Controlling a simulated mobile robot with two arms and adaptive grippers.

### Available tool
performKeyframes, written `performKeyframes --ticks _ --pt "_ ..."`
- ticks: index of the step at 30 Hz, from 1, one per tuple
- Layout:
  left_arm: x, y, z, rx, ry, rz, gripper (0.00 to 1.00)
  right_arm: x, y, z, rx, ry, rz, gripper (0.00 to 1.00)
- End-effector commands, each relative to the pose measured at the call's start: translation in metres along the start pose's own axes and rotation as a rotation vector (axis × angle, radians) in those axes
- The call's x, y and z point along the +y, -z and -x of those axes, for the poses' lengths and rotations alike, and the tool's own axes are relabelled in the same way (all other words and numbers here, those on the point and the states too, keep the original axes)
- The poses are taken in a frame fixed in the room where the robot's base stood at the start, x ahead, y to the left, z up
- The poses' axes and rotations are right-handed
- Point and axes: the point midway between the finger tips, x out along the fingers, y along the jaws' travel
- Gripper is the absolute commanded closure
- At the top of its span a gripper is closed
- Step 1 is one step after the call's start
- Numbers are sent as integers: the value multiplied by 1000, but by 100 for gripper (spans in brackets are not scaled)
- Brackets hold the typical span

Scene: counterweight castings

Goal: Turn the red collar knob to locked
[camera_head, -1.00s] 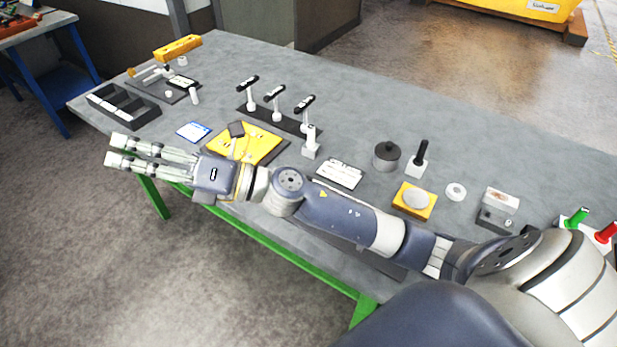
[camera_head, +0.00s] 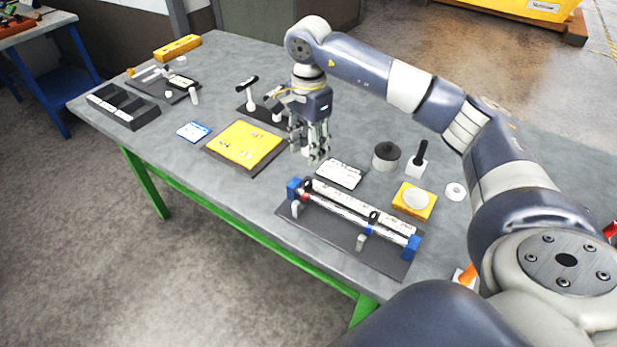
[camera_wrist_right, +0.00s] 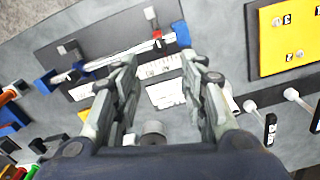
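The bar fixture lies on a dark base plate (camera_head: 345,243) near the table's front edge, with a blue block (camera_head: 411,247) at its right end and another (camera_head: 293,187) at its left end. A small red part, seemingly the red collar knob (camera_head: 304,197), sits beside the left block. It also shows in the wrist view (camera_wrist_right: 170,39), next to a blue block (camera_wrist_right: 182,34); its markings are too small to read. My right gripper (camera_head: 308,154) points down above the table, behind the fixture's left end. Its fingers (camera_wrist_right: 162,75) are apart and empty, clear of the red part. My left gripper is out of view.
A yellow panel (camera_head: 243,143) lies left of the fixture. A white label card (camera_head: 340,173) lies just behind it. A dark round weight (camera_head: 386,157), a black-handled block (camera_head: 417,168) and a yellow pad (camera_head: 428,204) stand to the right. Black-topped levers (camera_head: 247,83) stand behind.

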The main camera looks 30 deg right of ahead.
Motion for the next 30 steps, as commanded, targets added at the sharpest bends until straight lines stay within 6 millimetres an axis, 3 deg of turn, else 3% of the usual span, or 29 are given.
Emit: performKeyframes --ticks 5,18,30 --pt "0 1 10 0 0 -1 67 2 0 -20 1 -9 1 61" --pt "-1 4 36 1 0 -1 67 1 -1 -94 -2 -4 1 61" --pt "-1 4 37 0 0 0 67 1 -1 -107 -1 -2 1 61"
